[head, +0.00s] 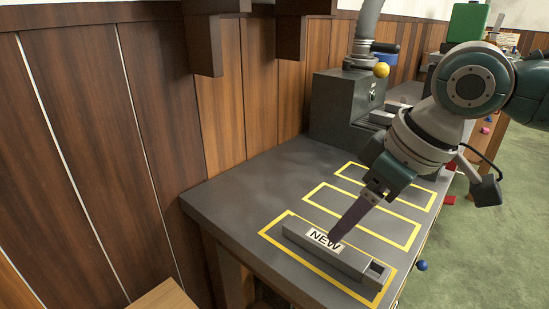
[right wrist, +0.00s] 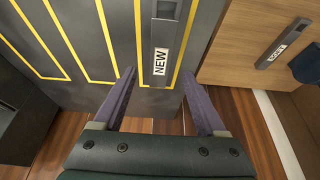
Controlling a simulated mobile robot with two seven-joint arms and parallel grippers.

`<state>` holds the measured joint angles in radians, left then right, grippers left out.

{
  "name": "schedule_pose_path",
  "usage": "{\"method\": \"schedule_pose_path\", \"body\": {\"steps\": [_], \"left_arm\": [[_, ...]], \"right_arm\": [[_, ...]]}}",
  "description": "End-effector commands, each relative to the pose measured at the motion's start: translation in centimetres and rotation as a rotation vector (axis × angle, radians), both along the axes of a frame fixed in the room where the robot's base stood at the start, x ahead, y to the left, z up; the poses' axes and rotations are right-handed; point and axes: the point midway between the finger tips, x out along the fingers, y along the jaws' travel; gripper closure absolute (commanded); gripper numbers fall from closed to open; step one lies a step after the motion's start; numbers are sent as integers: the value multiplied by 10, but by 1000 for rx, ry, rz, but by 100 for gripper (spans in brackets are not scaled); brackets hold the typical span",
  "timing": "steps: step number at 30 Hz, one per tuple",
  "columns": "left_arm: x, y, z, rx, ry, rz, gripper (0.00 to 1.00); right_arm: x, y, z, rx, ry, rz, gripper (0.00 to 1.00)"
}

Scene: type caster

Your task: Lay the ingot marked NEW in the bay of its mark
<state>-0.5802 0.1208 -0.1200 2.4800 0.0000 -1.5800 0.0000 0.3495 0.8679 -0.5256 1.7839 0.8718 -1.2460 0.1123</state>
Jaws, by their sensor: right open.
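The ingot marked NEW (head: 352,260) is a long grey bar with a white label. It lies flat, inside the nearest yellow-outlined bay (head: 280,219) as far as I can see. No mark of that bay is readable. In the right wrist view the ingot (right wrist: 165,30) lies lengthwise, its labelled end between and just beyond my fingertips. My right gripper (head: 335,238) is open over the label; in the wrist view its purple fingers (right wrist: 158,74) stand apart on either side of the ingot, with no clear grip. My left gripper is out of view.
Two more yellow-outlined bays (head: 362,229) on the dark bench (head: 230,195) look empty. A grey machine (head: 338,105) stands behind them. In the right wrist view another labelled bar (right wrist: 285,42) lies on a wooden surface (right wrist: 235,45). A wood-panelled wall (head: 70,150) bounds the left.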

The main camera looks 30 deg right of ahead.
Motion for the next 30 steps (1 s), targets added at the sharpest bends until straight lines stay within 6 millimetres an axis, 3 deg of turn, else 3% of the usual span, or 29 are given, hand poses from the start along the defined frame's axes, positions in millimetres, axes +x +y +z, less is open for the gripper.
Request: {"method": "schedule_pose_path", "body": {"steps": [3, 10, 14, 18, 20, 25, 30], "left_arm": [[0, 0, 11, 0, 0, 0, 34], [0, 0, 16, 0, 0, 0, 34], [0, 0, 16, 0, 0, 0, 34], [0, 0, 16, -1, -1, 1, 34], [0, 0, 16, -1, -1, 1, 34], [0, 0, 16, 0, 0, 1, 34], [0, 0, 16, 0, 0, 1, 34]], "right_arm": [[-9, -5, 27, -3, 0, 1, 26], [-20, -5, 47, 1, 3, 5, 26], [-41, 26, 28, 16, 10, 61, 26], [-84, 78, 1, 42, -1, 95, 26], [-104, 90, -4, 45, -5, 64, 26], [-155, 88, -10, 7, 26, -105, 26], [-184, 74, -10, -45, 69, -220, 26]]}}
